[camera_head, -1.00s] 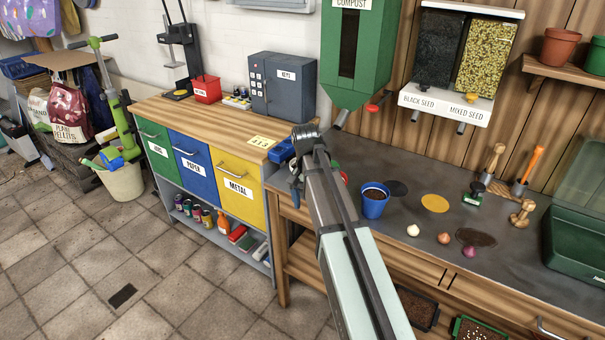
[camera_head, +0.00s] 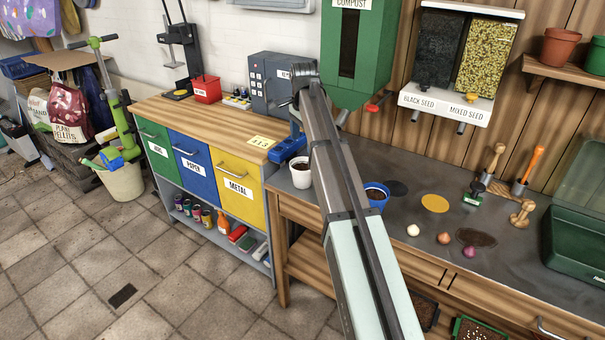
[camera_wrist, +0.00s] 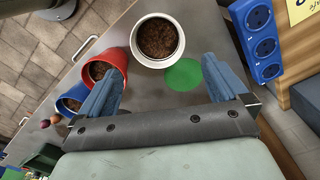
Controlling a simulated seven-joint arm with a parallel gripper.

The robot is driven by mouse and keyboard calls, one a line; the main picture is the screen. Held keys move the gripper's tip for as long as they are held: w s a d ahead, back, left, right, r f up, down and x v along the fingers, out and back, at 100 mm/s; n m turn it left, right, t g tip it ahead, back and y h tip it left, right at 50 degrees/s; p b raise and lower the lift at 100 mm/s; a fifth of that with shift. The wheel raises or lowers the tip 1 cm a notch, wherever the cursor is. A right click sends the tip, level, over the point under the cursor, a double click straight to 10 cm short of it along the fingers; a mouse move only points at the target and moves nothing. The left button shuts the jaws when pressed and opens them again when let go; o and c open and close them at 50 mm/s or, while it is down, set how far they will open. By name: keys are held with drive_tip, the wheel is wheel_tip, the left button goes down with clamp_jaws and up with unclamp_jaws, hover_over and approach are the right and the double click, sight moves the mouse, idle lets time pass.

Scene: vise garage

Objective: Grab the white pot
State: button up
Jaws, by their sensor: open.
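The white pot (camera_head: 301,181) stands on the grey bench top near its left end, filled with dark soil. In the wrist view the white pot (camera_wrist: 159,64) is at the top centre, beyond my fingertips and roughly between them. My gripper (camera_head: 296,122) is open and empty, pointing down above the bench near the pot. Its two blue fingers (camera_wrist: 165,66) are spread wide in the wrist view and do not appear to touch the pot.
A red pot (camera_wrist: 116,57) and a blue pot (camera_wrist: 66,93) stand beside the white pot; my arm hides the red one in the head view. A green disc (camera_wrist: 184,74) lies close to the white pot. A blue socket strip (camera_wrist: 259,42) is on the other side.

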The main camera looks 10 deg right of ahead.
hover_over(302, 169)
drive_tip(key=f, duration=0.5)
drive_tip(key=shift+w+d, duration=0.2)
drive_tip(key=shift+d, duration=0.05)
drive_tip(key=shift+s+a+f, duration=0.1)
drive_tip(key=shift+f, duration=1.25)
drive_tip(key=shift+s+a+f, duration=0.1)
drive_tip(key=shift+f, duration=1.2)
drive_tip(key=c, duration=0.8)
